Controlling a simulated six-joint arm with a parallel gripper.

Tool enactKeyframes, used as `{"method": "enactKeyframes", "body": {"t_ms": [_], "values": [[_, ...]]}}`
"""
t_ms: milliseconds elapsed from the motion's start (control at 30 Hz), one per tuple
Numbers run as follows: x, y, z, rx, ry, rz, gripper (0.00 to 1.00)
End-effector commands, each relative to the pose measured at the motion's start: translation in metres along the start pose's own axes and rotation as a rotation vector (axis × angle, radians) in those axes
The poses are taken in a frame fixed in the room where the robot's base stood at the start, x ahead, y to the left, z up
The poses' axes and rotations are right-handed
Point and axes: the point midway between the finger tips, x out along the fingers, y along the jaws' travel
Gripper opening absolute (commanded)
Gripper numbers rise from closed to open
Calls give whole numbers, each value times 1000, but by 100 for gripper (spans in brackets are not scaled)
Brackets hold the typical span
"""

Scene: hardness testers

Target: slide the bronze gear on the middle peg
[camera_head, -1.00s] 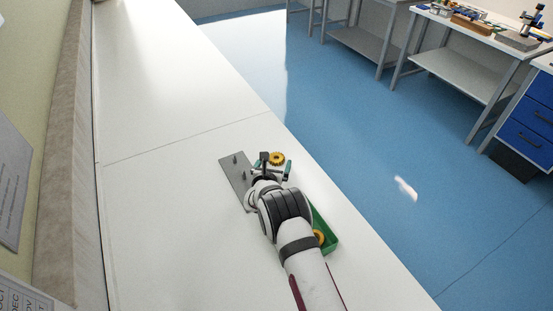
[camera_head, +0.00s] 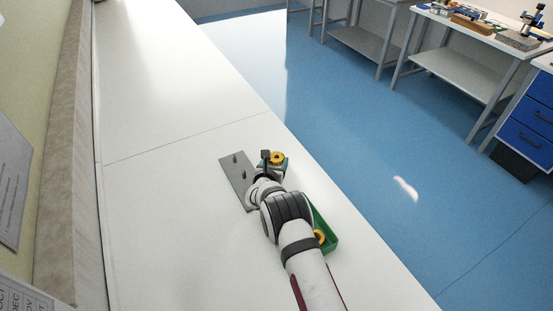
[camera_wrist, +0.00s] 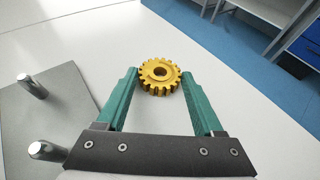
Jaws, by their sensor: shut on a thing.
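The bronze gear (camera_head: 278,157), golden and toothed with a centre hole, is between my fingertips at the right of the peg plate. My gripper (camera_wrist: 161,77) has two green fingers shut on this gear (camera_wrist: 150,70), touching its left and right sides. The grey peg plate (camera_head: 231,170) lies on the bench to the left of my gripper. Two upright metal pegs show on it in the head view, and two in the wrist view, at the left edge (camera_wrist: 36,88). My wrist covers the plate's near end in the head view, so I cannot see every peg.
A green bin (camera_head: 331,243) with another golden gear (camera_head: 319,237) stands beside my forearm, partly hidden by it. The white bench (camera_head: 170,220) is clear to the left and beyond the plate. Its right edge runs close beyond the held gear.

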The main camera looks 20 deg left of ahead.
Motion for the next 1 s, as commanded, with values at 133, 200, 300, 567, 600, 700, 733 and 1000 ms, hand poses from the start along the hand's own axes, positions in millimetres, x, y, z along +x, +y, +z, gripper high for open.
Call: {"method": "enactKeyframes", "body": {"t_ms": [133,200,300,567,600,700,733,1000], "values": [[-2,0,6,1,-3,0,0],[-6,1,18,1,-4,1,0],[-17,1,44,3,-5,1,0],[-43,9,88,1,-3,4,0],[-51,16,89,1,-2,6,0],[-76,41,83,1,-1,10,0],[-84,48,82,2,-2,10,0],[-136,83,63,-2,-1,0,0]]}}
